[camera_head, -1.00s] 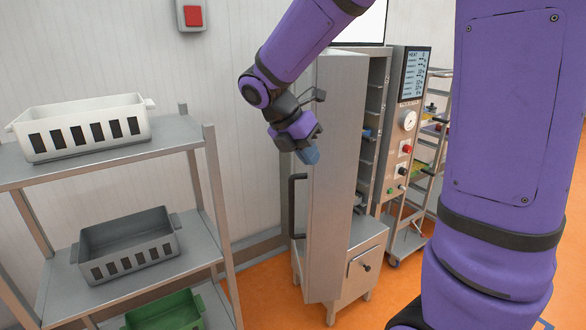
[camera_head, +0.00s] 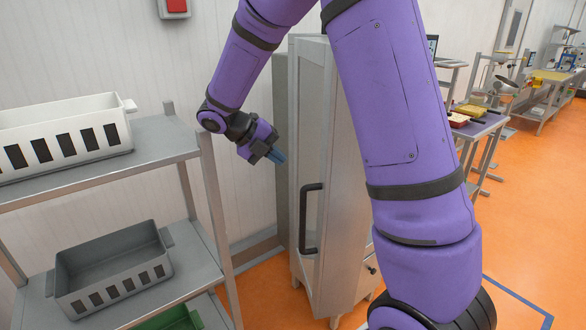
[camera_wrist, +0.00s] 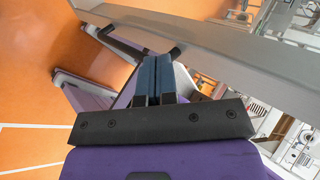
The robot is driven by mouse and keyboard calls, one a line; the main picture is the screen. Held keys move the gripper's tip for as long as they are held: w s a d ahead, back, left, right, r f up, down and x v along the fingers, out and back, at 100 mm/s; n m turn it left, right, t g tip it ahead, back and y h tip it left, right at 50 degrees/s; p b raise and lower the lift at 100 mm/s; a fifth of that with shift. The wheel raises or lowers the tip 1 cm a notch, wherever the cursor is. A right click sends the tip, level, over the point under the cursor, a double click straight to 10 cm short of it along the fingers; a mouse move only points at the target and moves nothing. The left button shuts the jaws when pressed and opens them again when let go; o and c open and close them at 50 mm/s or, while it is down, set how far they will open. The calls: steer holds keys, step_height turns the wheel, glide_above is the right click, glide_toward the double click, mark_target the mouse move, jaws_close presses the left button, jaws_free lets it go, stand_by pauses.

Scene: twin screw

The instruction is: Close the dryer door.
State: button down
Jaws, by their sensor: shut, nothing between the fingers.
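The dryer door (camera_head: 306,130) is a tall grey metal panel with a black bar handle (camera_head: 311,218) on its visible face. My arm hides much of the dryer's front, so I cannot tell how far the door stands open. My gripper (camera_head: 279,157) is shut and empty, left of the door at a height above the handle. In the wrist view its blue fingertips (camera_wrist: 154,62) are together, close to the long grey door (camera_wrist: 215,60). The dark handle (camera_wrist: 177,50) shows just beside them. I cannot tell whether they touch the door.
A metal shelf rack (camera_head: 150,142) stands at left with a white crate (camera_head: 65,135), a grey crate (camera_head: 112,270) and a green crate (camera_head: 175,318). A wall lies behind my gripper. Worktables (camera_head: 482,128) stand at right. Orange floor (camera_head: 530,205) is open at right.

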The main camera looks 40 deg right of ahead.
mark_target(314, 182)
steer(key=x, duration=1)
steer(key=shift+r, duration=0.1)
